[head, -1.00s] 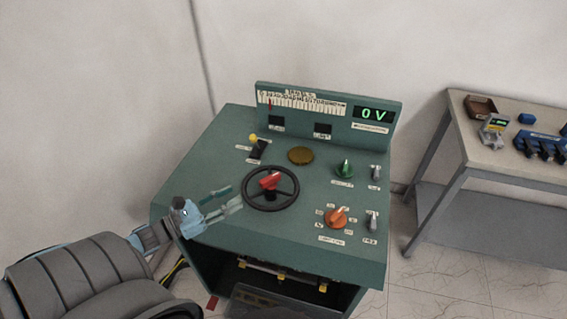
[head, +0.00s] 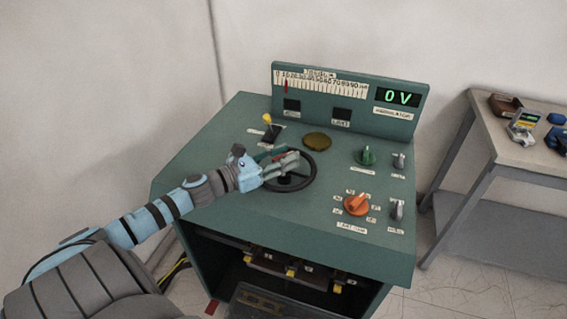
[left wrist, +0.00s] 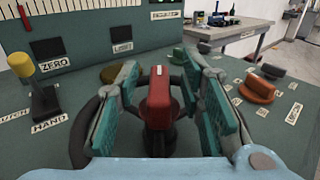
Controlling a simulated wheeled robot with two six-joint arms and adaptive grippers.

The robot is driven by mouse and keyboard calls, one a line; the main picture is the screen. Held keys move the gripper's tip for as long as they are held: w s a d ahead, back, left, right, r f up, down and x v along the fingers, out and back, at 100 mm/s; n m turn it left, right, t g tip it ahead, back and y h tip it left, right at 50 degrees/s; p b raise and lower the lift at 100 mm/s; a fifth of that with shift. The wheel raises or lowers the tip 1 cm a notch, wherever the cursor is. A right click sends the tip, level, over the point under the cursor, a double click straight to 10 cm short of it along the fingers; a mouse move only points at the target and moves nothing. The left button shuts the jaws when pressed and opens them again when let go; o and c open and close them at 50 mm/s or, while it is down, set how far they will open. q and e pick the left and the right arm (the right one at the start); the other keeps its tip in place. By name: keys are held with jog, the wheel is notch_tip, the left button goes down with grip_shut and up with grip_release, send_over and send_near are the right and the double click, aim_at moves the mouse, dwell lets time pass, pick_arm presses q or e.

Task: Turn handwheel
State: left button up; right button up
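The black handwheel (head: 313,175) lies on the green console top. It shows in part in the left wrist view (left wrist: 85,130). A red grip (left wrist: 159,100) stands up from the wheel and is mostly hidden by my fingers in the head view. My left gripper (head: 284,160) reaches over the wheel from the left. In the left wrist view its fingers (left wrist: 162,105) are open, one on each side of the red grip, with gaps showing between. My right gripper is in neither view.
The green console (head: 250,215) also carries a yellow-tipped lever (head: 268,122), a brass disc (head: 317,142), a green knob (head: 367,156), an orange knob (head: 357,203) and grey switches. Its display (head: 397,97) reads 0 V. A side table (head: 485,130) stands at the right.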

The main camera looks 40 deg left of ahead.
pick_arm(q)
jog(key=shift+w, duration=0.2)
grip_shut()
dwell(0.3)
